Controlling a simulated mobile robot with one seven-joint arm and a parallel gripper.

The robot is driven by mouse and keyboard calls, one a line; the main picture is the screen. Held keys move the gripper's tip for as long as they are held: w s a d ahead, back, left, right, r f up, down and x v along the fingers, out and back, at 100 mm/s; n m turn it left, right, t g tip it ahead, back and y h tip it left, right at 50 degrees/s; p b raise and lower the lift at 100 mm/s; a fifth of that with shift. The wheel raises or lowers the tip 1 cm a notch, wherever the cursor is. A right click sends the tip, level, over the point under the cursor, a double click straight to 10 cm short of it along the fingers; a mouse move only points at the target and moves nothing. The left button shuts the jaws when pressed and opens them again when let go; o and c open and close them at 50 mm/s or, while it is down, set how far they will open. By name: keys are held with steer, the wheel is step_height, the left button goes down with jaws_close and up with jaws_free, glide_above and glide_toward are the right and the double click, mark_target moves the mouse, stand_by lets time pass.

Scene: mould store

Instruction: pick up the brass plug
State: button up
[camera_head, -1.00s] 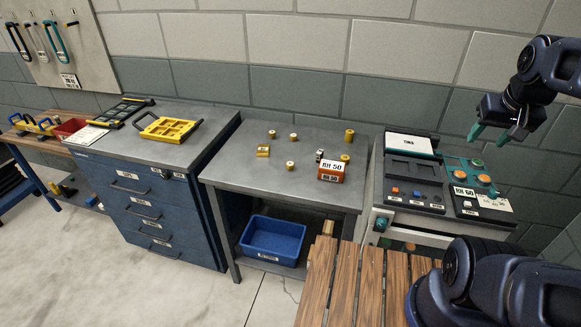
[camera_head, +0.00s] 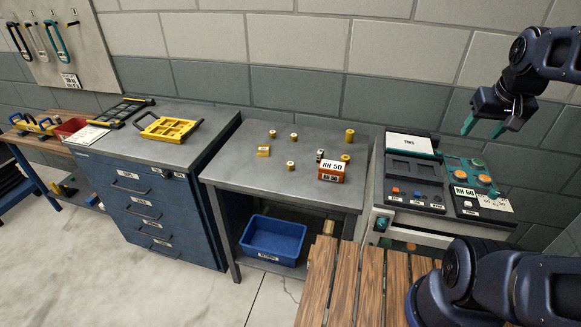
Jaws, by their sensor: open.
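Several small brass-coloured cylinders stand on the grey middle table. One is at the back left (camera_head: 272,134), one next to it (camera_head: 293,137), one nearer the front (camera_head: 291,165), a taller one at the back right (camera_head: 350,135), and a low one (camera_head: 345,157) behind the orange box. I cannot tell which is the brass plug. A brass block (camera_head: 263,150) lies on the left. My gripper (camera_head: 482,128), with teal fingers, is open and empty, in the air at the right above the control bench, apart from all the table pieces.
A control bench (camera_head: 412,197) adjoins on the right. A blue bin (camera_head: 273,240) is on the lower shelf. The table's front left (camera_head: 240,178) is clear.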

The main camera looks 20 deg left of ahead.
steer(key=w+a+n+g, duration=0.1)
steer(key=w+a+n, duration=0.4)
steer(key=w+a, duration=0.55)
steer(key=n+g, duration=0.3)
steer(key=n, duration=0.9)
glide_above(290, 163)
step_height(290, 163, down, 22)
step_height(290, 163, down, 11)
steer(key=shift+d+r, duration=0.1)
steer(key=c, duration=1.1)
